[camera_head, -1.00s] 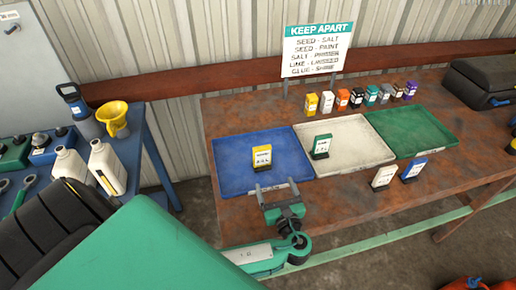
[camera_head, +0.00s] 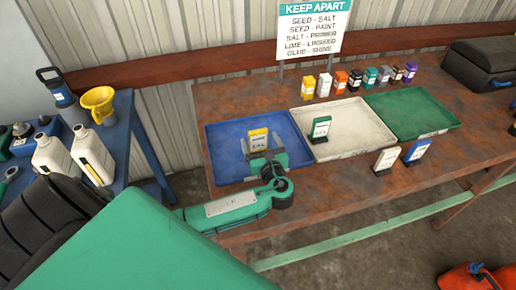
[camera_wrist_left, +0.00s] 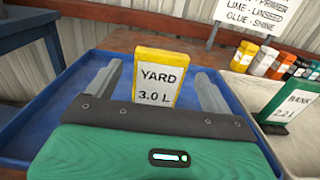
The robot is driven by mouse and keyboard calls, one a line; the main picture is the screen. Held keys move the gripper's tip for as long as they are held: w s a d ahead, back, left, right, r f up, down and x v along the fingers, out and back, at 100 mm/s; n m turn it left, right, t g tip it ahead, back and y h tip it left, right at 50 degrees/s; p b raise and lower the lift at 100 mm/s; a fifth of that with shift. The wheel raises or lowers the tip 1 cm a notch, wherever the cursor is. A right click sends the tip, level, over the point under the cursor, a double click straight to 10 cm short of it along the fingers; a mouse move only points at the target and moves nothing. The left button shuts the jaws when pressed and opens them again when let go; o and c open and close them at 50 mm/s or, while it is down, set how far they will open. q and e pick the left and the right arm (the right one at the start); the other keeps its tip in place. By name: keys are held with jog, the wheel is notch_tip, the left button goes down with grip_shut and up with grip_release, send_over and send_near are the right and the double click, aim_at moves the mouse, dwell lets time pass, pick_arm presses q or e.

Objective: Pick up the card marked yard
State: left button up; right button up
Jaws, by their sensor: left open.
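The yard card (camera_head: 259,138) is yellow with a white label and stands upright in the blue tray (camera_head: 222,151). In the left wrist view the card (camera_wrist_left: 159,78) reads YARD 3.0 L. My left gripper (camera_head: 263,143) is over the blue tray, just in front of the card. In the left wrist view the open fingers of my left gripper (camera_wrist_left: 159,85) show on either side of the card, with a gap on each side. My right gripper is not in view.
A green bank card (camera_head: 320,128) stands in the white tray (camera_head: 359,124), right of the blue one. A white card (camera_head: 385,160) and a blue card (camera_head: 416,151) stand near the table's front edge. The green tray (camera_head: 412,112) is empty.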

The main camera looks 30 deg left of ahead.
aim_at(259, 138)
pick_arm(q)
jog(key=shift+f+b+x, duration=0.25)
jog(key=shift+b+x, duration=0.3)
jog(key=shift+x, duration=0.65)
jog(key=shift+w+a+r, duration=0.15)
jog(key=shift+w+a, duration=0.1)
jog(key=shift+a, duration=0.05)
jog(key=c, duration=1.1)
jog(key=shift+r, duration=0.1)
